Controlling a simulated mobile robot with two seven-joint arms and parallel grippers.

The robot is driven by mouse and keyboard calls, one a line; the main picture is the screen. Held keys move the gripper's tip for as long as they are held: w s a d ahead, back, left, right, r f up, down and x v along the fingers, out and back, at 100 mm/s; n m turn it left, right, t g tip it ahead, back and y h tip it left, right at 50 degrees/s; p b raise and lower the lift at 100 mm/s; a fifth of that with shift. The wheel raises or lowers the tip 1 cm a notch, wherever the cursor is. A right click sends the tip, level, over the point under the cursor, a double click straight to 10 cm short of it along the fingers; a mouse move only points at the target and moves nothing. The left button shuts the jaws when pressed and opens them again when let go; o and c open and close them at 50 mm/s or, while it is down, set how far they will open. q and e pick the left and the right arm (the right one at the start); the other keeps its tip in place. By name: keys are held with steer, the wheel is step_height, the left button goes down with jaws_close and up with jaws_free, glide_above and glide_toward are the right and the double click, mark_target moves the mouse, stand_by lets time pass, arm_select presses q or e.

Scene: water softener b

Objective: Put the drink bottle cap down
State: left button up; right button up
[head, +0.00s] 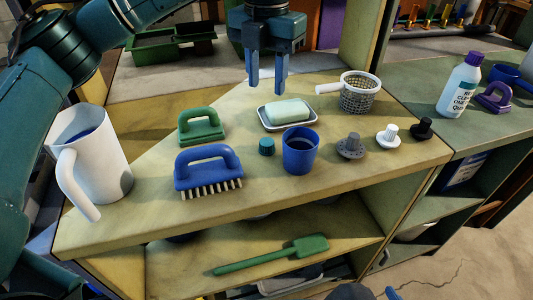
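A small teal cap (266,146), which looks like the drink bottle cap, rests on the wooden tabletop (240,205) just left of the blue cup (300,151). My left gripper (267,84) points down above the back of the table, well apart from the cap. Its two blue fingers are spread with nothing visible between them.
A soap dish (264,121) sits behind the cap. Blue (209,171) and green (201,126) brushes and a white pitcher (91,158) stand left. A strainer (358,94) and several small knobbed pieces stand right. The front strip of tabletop is clear.

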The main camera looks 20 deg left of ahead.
arm_select(q)
glide_above(267, 141)
steer(key=shift+n, duration=0.3)
steer(key=f, duration=0.7)
steer(key=shift+w+a+f, duration=0.1)
steer(key=shift+w+f, duration=0.1)
steer(key=shift+f, duration=0.2)
steer(key=shift+s+f, duration=0.15)
steer(key=shift+f, duration=1.2)
steer(key=shift+s+f, duration=0.1)
steer(key=shift+f, duration=1.25)
steer(key=shift+c, duration=0.3)
steer(key=c, duration=0.7)
steer(key=shift+r, duration=0.1)
